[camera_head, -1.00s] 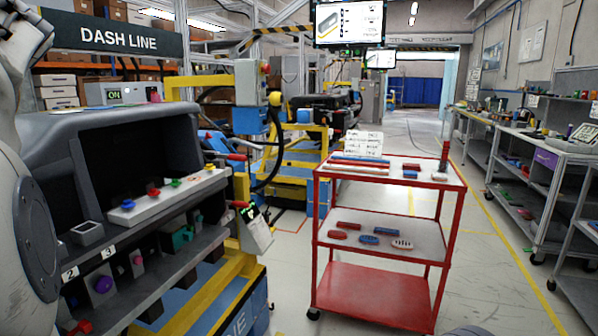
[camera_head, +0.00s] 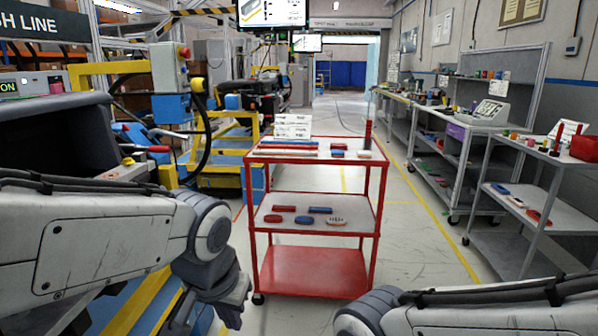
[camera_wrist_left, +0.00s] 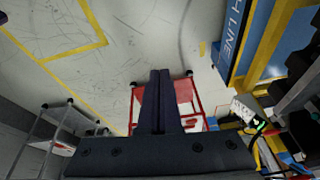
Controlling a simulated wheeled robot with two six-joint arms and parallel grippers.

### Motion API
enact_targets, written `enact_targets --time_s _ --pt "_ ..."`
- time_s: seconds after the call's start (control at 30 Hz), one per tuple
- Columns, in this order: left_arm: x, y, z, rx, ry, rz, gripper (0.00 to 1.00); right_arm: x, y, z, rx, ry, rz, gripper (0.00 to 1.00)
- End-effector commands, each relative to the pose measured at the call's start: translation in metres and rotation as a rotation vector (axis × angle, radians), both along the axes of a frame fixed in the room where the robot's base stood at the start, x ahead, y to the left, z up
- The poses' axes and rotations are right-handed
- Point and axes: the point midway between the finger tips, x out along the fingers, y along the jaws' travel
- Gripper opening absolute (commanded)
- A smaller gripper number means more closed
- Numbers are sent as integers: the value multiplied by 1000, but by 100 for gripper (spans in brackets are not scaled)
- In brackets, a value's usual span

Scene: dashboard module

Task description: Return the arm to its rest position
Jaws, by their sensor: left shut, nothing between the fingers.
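My left arm comes in from the left in the head view, and its dark gripper (camera_head: 232,314) hangs low, left of the red cart. In the left wrist view the two fingers of my left gripper (camera_wrist_left: 160,75) lie together, shut and empty, over the floor and the cart. Part of my right arm shows at the bottom right of the head view. Its gripper is out of the picture.
A red three-level cart (camera_head: 310,272) stands ahead with several small parts on its upper shelves. The dashboard module (camera_head: 45,140) is at the left, partly hidden by my arm. Grey shelves (camera_head: 515,188) line the right. The floor (camera_head: 420,240) between is clear.

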Motion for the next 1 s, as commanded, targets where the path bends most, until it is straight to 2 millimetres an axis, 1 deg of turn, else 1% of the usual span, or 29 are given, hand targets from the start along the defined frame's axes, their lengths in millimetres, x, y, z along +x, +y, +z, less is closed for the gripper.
enact_targets --time_s 0.03,0.13,0.2,0.27,0.3,0.4,0.43,0.67,0.77,0.87,0.9,1.0 --pt "-21 -18 -14 -5 46 -78 0 0 0 0 0 0 0 100" --pt "-57 -40 -34 -12 121 -197 0 0 0 0 0 0 0 100" --pt "-82 -50 -47 -13 168 -272 0 0 0 0 0 0 0 100" --pt "-103 -57 -57 -13 207 -333 0 0 0 0 0 0 0 100" --pt "-116 -60 -62 -12 233 -372 0 0 0 0 0 0 0 100" --pt "-150 -65 -75 -6 295 -467 0 0 0 1 0 0 0 100" --pt "-144 -65 -57 -9 284 -452 0 0 0 17 -1 1 0 100" --pt "-142 -64 -10 -10 281 -444 0 0 0 64 0 0 0 100" --pt "-142 -64 15 -10 281 -443 0 0 0 89 0 0 0 100" --pt "-141 -64 48 -10 280 -442 0 0 0 121 0 0 0 100" --pt "-141 -64 62 -10 280 -442 0 0 0 135 0 0 0 100" --pt "-141 -64 93 -10 280 -442 0 0 0 167 0 0 0 100"
